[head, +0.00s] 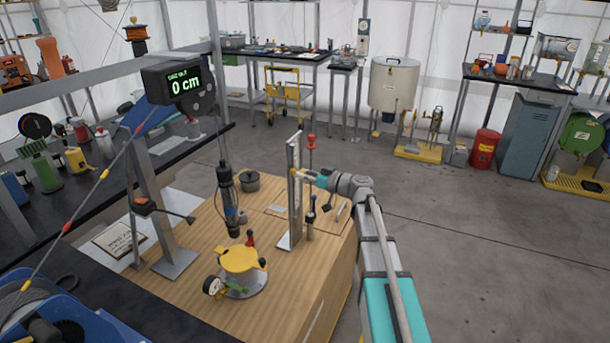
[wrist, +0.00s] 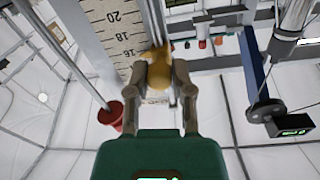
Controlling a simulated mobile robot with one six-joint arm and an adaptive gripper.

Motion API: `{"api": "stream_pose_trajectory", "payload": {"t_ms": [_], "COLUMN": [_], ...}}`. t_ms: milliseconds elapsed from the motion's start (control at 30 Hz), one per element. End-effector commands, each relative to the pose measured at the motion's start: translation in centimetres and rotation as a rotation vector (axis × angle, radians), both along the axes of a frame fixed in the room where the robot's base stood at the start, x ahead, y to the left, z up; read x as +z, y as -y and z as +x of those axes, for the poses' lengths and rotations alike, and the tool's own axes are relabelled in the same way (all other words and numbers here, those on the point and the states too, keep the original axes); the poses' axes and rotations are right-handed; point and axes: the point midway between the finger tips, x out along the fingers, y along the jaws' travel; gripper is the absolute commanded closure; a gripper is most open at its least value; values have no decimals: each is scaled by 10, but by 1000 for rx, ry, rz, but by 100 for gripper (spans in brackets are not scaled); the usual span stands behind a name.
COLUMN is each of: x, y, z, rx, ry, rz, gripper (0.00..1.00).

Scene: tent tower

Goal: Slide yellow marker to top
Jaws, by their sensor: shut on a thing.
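A white upright scale (head: 295,205) stands on the wooden bench. The yellow marker (head: 296,172) sits on its front, around the middle of its height. In the wrist view the yellow marker (wrist: 158,82) is between my fingertips, beside the printed numbers of the scale (wrist: 112,28), a little below the 16. My gripper (head: 308,176) reaches in from the right and is shut on the marker. It also shows in the wrist view (wrist: 158,78). The fingers hide part of the marker.
A rod with a red knob (head: 311,140) stands just right of the scale. A hanging dark cylinder (head: 227,200), a yellow-topped device (head: 240,260) and a dark pot (head: 249,181) are to the left. A display (head: 178,82) reads 0 cm.

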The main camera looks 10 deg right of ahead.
Motion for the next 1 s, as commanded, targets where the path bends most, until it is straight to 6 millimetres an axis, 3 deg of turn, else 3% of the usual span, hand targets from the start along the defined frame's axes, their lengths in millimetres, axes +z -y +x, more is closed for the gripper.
{"api": "stream_pose_trajectory", "payload": {"t_ms": [33, 600, 1000], "x": [9, 56, 63], "y": [-1, -2, -2], "z": [-1, 0, 0], "rx": [3, 4, 3], "ry": [0, 0, 1], "rz": [0, 1, 6], "gripper": [100, 100, 100]}}
